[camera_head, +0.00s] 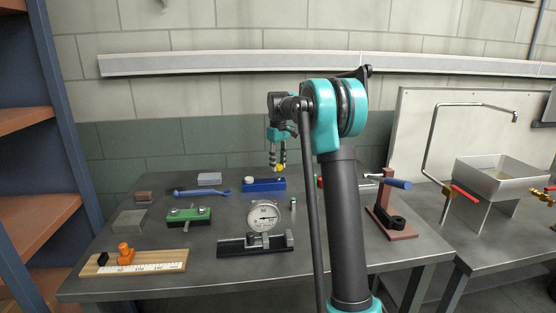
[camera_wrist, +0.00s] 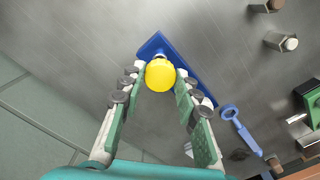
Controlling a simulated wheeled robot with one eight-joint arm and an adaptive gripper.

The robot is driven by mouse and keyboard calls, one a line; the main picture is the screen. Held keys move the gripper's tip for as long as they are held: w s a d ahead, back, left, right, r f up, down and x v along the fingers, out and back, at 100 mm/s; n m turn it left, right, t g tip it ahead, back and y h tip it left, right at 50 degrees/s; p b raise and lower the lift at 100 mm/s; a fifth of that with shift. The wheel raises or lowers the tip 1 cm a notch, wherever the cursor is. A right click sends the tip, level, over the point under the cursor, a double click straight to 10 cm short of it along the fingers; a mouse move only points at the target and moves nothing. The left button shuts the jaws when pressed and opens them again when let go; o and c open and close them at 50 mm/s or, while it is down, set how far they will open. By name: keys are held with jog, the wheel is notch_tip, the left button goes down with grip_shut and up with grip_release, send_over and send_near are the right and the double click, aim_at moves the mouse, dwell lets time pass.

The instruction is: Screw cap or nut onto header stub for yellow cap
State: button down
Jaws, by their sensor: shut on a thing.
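My gripper (camera_head: 279,166) points down over the table with its two green-and-grey fingers shut on the round yellow cap (camera_head: 280,169). The blue header block (camera_head: 265,185) lies below, and the cap is over its right part. In the wrist view the yellow cap (camera_wrist: 160,76) sits between the fingertips and covers part of the blue block (camera_wrist: 153,47). A small pale piece, perhaps a stub, shows just past the cap's edge. I cannot tell whether cap and stub touch. A white cap (camera_head: 248,181) is at the block's left end.
A blue wrench (camera_head: 203,193) lies left of the block, and a dial gauge (camera_head: 263,217) stands in front. A green fixture (camera_head: 188,215) is at the front left. A red-brown stand with a blue handle (camera_head: 391,211) is at the right. The wall is close behind.

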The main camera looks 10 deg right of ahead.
jog(key=shift+f, duration=1.6)
jog(key=shift+f, duration=0.65)
jog(key=m, duration=0.6)
jog(key=shift+m, duration=0.4)
jog(key=m, duration=0.6)
jog(key=shift+m, duration=0.4)
jog(key=m, duration=1.4)
jog(key=c, duration=1)
grip_release()
